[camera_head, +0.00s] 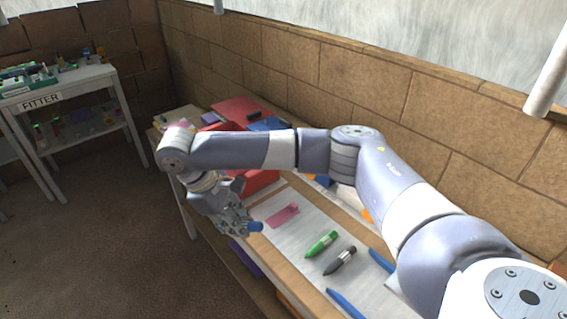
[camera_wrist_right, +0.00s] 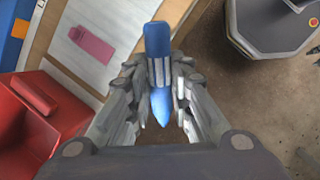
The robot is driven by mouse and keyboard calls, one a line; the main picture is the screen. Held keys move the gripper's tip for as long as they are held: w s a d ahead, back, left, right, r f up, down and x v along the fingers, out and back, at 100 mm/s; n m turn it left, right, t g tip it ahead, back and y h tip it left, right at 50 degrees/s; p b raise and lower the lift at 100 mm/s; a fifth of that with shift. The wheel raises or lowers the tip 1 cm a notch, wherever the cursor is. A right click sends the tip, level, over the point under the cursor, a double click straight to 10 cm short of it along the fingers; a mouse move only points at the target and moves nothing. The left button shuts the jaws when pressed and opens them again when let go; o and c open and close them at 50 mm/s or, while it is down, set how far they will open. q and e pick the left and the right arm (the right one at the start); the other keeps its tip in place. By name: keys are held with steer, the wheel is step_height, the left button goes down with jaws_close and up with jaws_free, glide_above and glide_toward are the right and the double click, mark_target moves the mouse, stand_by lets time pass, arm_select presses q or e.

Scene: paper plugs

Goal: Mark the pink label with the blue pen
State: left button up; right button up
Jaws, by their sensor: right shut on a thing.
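The blue pen (camera_wrist_right: 158,60) is held between the fingers of my right gripper (camera_wrist_right: 157,95), its pointed end toward the palm side of the wrist view. In the head view my right gripper (camera_head: 235,218) hangs at the table's front edge, with the pen's blue end (camera_head: 255,227) sticking out to the right. The pink label (camera_head: 283,215) lies flat on the white work surface, to the right of the gripper and apart from the pen. It also shows in the right wrist view (camera_wrist_right: 91,44), upper left of the pen. My left gripper is not in view.
On the white surface (camera_head: 305,265) lie a green pen (camera_head: 321,244), a dark grey pen (camera_head: 340,260) and blue pens (camera_head: 345,303). A red bin (camera_wrist_right: 42,110) stands beside the label, partly behind my arm. A shelf table marked FITTER (camera_head: 62,90) stands far left.

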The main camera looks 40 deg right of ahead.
arm_select(q)
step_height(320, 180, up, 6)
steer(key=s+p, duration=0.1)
steer(key=p, duration=0.5)
arm_select(e)
steer(key=w+d+r+n+t+h, duration=0.1)
steer(key=w+d+n+t, duration=0.25)
steer(key=d+n, duration=0.2)
steer(key=w+d+n+t+h, duration=0.2)
steer(key=d+n+t, duration=0.3)
steer(key=d, duration=0.2)
steer(key=w+d+r+n+t+h, duration=0.1)
steer(key=w+d+n+t, duration=0.3)
steer(key=d, duration=0.3)
arm_select(q)
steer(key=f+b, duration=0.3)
steer(key=b, duration=0.1)
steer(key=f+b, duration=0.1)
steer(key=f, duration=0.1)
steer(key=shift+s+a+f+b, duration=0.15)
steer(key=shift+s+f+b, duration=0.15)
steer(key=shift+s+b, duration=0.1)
arm_select(e)
steer(key=shift+n, duration=0.55)
steer(key=f, duration=0.3)
steer(key=s+f, duration=0.1)
steer(key=f, duration=0.1)
steer(key=shift+f, duration=0.25)
steer(key=shift+a, duration=0.1)
